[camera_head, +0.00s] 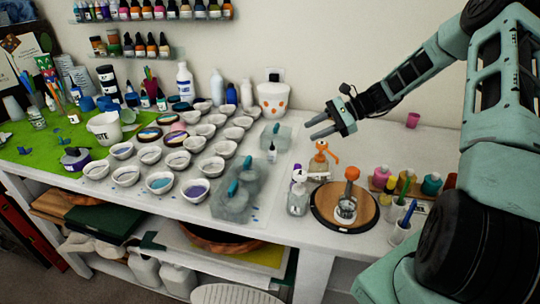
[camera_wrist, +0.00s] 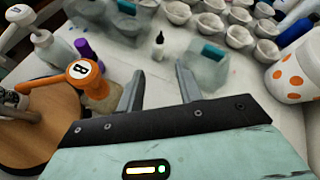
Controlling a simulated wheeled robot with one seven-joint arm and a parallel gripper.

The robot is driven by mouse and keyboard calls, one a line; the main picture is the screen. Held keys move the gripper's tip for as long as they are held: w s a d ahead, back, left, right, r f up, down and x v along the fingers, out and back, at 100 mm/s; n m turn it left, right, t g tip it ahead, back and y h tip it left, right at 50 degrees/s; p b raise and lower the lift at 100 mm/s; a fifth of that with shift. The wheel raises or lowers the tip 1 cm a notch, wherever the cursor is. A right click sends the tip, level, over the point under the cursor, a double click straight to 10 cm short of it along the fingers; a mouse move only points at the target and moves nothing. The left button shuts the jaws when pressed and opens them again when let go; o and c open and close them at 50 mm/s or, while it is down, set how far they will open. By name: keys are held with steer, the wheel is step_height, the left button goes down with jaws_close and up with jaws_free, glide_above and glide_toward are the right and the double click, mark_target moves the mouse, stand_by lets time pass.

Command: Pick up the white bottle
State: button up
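A small white bottle (camera_head: 272,154) with a dark pointed tip stands upright on the table, near the grey block with a teal handle. It also shows in the wrist view (camera_wrist: 158,50), beyond and between my fingertips. My gripper (camera_head: 311,129) is in the air above the table, to the right of this bottle. Its two fingers are spread apart with nothing between them in the wrist view (camera_wrist: 160,78). Several larger white bottles stand at the back, among them one with a blue label (camera_head: 185,84) and a plain one (camera_head: 217,88). I cannot tell which one is meant.
An orange-spotted white container (camera_head: 273,100) stands behind the small bottle. Several white cups (camera_head: 194,144) fill the left. Grey blocks (camera_head: 230,206) lie in front. An orange-topped tool (camera_head: 351,174) stands on a round wooden board (camera_head: 325,205). Paint jars (camera_head: 431,184) are at right.

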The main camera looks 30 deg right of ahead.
mark_target(275, 150)
steer(key=p+x, duration=0.2)
steer(key=x, duration=0.8)
steer(key=shift+w+a+f, duration=0.15)
steer(key=shift+w+a, duration=0.05)
steer(key=shift+a, duration=0.1)
steer(key=shift+f+p+x, duration=0.2)
steer(key=shift+p+x, duration=0.95)
steer(key=shift+x, duration=1.85)
steer(key=shift+s, duration=0.15)
steer(key=shift+c, duration=0.4)
steer(key=c, duration=0.6)
steer(key=shift+c, duration=0.2)
